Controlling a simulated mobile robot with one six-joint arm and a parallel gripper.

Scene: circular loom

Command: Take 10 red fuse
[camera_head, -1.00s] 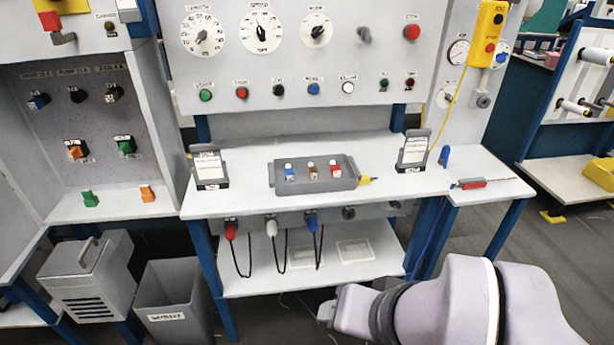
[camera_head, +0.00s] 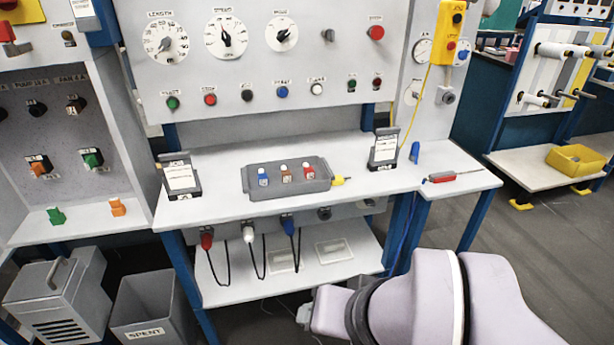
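A grey tray (camera_head: 256,193) on the white bench holds three small upright fuses in a row. The red fuse (camera_head: 308,171) is at the right, a brown-orange fuse (camera_head: 285,174) is in the middle, and a blue fuse (camera_head: 263,177) is at the left. Any print on them is too small to read. My arm shows at the bottom right, in front of and below the bench, well apart from the tray. The fingers of my gripper are not visible.
Two label stands (camera_head: 180,178) (camera_head: 384,150) flank the tray on the bench (camera_head: 220,205). A red-handled tool (camera_head: 442,177) lies at the right. Plugs with hanging cables (camera_head: 249,234) sit below the front edge. A grey bin marked SPENT (camera_head: 150,305) stands at lower left.

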